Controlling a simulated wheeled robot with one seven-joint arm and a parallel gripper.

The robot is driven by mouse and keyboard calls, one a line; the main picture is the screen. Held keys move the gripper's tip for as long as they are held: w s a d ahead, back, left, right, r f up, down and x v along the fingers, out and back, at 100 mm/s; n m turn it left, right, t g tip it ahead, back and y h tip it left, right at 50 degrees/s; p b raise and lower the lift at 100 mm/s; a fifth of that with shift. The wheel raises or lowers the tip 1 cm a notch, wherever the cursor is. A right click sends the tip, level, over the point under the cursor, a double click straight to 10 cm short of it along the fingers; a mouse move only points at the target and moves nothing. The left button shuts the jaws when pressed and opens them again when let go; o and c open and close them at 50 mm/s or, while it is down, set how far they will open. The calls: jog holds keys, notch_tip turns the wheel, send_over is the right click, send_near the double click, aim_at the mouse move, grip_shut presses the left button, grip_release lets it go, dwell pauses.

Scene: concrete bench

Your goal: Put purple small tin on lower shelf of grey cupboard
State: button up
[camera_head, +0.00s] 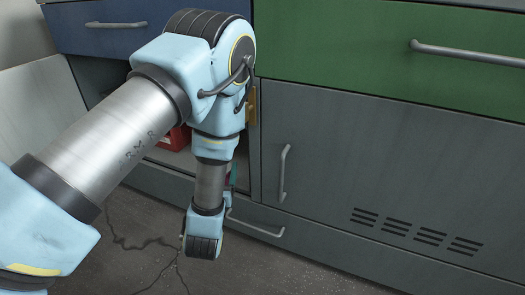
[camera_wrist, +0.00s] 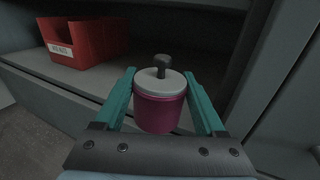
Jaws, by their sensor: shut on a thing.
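The small purple tin (camera_wrist: 158,115) has a pale lid with a dark knob and is upright in the wrist view. My gripper (camera_wrist: 163,92) is shut on it, with one teal finger on each side. The grey cupboard shows in the head view, with an open compartment whose shelf floor (camera_wrist: 90,80) lies behind the tin in the wrist view. The tin is at the compartment's opening; I cannot tell whether it touches the shelf. In the head view my arm hides the tin and most of the compartment.
A red bin (camera_wrist: 85,40) with a white label stands on the shelf at the left; part of it shows in the head view (camera_head: 174,138). The compartment's side wall (camera_wrist: 225,35) is close on the right. A closed grey door (camera_head: 350,170) and green drawer (camera_head: 400,50) are to the right.

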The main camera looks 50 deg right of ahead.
jog(key=b+x, duration=0.5)
jog(key=x, duration=1.1)
jog(key=shift+w+b, duration=0.2)
jog(key=shift+b, duration=0.2)
notch_tip(320, 180, down, 4)
jog(key=b, duration=0.2)
jog(key=shift+d+r+b, duration=0.1)
jog(key=shift+r+b, duration=0.1)
jog(key=shift+b, duration=0.15)
jog(key=shift+r, duration=0.1)
